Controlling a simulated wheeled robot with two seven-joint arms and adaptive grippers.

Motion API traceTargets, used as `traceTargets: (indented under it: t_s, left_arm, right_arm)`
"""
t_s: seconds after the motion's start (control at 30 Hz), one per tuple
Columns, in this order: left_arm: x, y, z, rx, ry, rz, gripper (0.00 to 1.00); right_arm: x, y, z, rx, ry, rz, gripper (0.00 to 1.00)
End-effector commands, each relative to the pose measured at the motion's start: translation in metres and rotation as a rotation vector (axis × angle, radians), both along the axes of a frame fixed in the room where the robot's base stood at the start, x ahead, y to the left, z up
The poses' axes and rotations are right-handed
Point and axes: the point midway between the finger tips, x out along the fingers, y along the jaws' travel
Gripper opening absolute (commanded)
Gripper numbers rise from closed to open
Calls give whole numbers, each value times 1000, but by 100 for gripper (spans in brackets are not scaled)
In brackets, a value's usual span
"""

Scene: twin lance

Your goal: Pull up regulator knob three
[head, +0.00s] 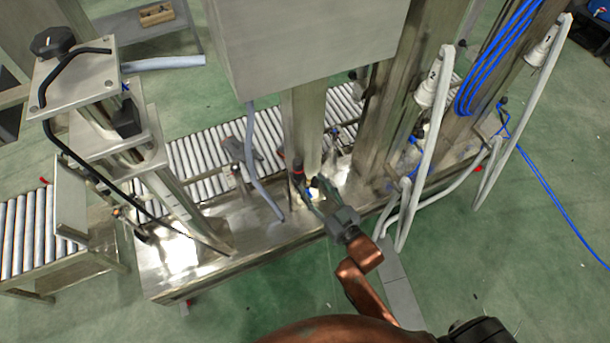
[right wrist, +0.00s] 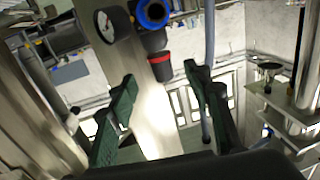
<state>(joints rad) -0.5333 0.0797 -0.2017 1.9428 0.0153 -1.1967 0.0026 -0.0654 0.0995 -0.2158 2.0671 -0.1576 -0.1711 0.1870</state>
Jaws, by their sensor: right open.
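A regulator is mounted on the steel column in front of my right gripper. In the right wrist view it has a round white gauge (right wrist: 112,25), a blue-ringed knob (right wrist: 153,13) at the top and a black part with a red band (right wrist: 160,64) below. No number is readable on it. In the head view the red and black regulator (head: 298,170) is small beside the column. My right gripper (head: 312,192) is open, its green fingers (right wrist: 160,80) spread on both sides below the regulator, with nothing between them. My left gripper is not in view.
A large grey box (head: 290,40) hangs over the steel bench (head: 240,262). A grey hose (head: 262,185) runs down left of the regulator. White lances marked 2 (head: 432,85) and 1 (head: 543,45) stand at right. A roller conveyor (head: 205,155) runs behind.

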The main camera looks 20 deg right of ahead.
Motion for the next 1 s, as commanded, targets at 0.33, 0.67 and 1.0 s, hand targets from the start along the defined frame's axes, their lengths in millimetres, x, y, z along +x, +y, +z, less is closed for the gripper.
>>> traceTargets:
  t_s: [0.33, 0.67, 1.0]
  left_arm:
    - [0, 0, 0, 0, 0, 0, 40]
    - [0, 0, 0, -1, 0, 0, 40]
    - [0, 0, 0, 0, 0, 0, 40]
  right_arm:
    - [-49, -9, 0, 0, 0, 0, 45]
    - [-52, -10, 1, 0, -1, 0, 45]
    - [-52, -10, -2, -1, 6, -2, 45]
